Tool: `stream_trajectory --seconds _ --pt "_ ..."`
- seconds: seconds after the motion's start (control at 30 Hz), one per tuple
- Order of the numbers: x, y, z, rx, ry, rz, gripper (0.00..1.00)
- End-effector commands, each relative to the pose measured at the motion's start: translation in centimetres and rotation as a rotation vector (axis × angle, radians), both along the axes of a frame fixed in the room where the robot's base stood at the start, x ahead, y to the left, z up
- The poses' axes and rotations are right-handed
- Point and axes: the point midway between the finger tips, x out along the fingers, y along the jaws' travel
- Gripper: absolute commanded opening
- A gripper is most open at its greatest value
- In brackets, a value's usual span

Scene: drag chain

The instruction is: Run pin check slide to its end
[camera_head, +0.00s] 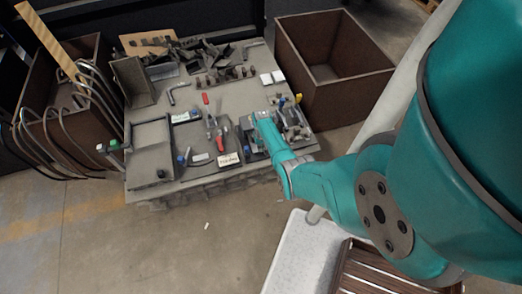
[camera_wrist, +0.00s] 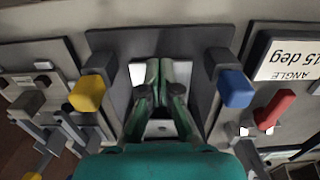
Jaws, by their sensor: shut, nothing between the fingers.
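My gripper (camera_wrist: 161,88) is shut and empty in the wrist view, with its fingers together over a dark fixture plate (camera_wrist: 105,40). A yellow block (camera_wrist: 88,93) is left of the fingers and a blue block (camera_wrist: 236,88) is right of them, each on a dark post and apart from the fingers. I cannot tell for certain which part is the pin check slide. A light patch shows behind the fingers; they hide the middle of the fixture. In the head view my gripper (camera_head: 262,118) is over the right front of the workbench (camera_head: 150,95), its tips hard to make out.
A red handle (camera_wrist: 275,110) and an "ANGLE 15 deg" label (camera_wrist: 285,58) are right of the fixture. More fixtures and tools crowd the bench. Brown bins (camera_head: 345,95) stand behind right and at the left, with cables over the left one. The floor in front is mostly clear.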

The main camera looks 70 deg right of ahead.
Motion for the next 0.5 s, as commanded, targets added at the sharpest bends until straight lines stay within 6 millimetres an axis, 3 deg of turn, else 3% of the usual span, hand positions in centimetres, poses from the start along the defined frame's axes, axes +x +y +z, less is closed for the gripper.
stream_trajectory --seconds 0.5 --pt "1.1 -1.3 0.0 -0.001 -0.001 0.000 0.00"
